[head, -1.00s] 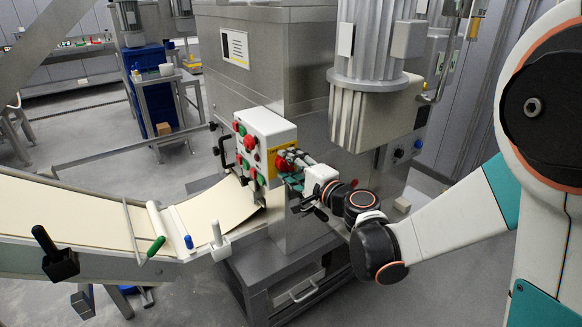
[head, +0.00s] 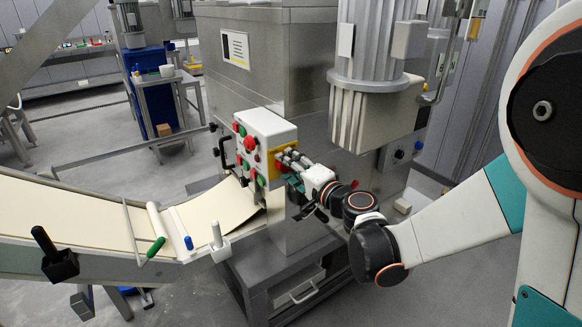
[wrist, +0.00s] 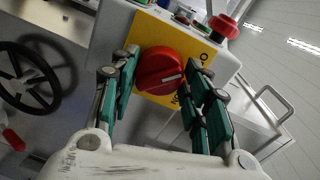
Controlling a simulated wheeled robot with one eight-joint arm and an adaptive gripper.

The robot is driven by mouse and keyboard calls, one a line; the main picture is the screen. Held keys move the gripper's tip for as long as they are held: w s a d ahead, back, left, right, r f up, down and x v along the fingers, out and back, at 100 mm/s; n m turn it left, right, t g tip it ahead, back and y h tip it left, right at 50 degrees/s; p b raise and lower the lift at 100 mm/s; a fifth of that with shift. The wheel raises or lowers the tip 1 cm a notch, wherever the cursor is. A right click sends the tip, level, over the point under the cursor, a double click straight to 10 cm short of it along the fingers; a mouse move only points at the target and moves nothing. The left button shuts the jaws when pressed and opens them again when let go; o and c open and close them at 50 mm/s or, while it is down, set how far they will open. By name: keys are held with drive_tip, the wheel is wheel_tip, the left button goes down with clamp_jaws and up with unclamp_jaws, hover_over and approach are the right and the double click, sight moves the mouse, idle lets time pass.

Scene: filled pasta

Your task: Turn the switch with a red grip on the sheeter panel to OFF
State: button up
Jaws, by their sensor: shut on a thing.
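The sheeter panel is a white box (head: 270,122) on the machine's side, with several red and green buttons. The red-grip switch (wrist: 160,72) is a round red knob on a yellow plate (wrist: 143,35) in the wrist view. A pale mark on the knob runs almost sideways in that picture. My gripper (wrist: 163,80) has its teal-padded fingers on either side of the knob, shut on it. In the head view my gripper (head: 287,168) reaches the panel's right face and covers the knob. Lettering on the plate is partly hidden by a finger.
A red mushroom button (wrist: 222,27) stands close beyond the knob. A black handwheel (wrist: 27,77) is at the left of the wrist view. The conveyor (head: 80,215) with its pale dough sheet runs left of the panel. Floor to the right is mostly clear.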

drive_tip(key=o, duration=1.1)
drive_tip(key=v, duration=1.2)
drive_tip(key=shift+f, duration=0.1)
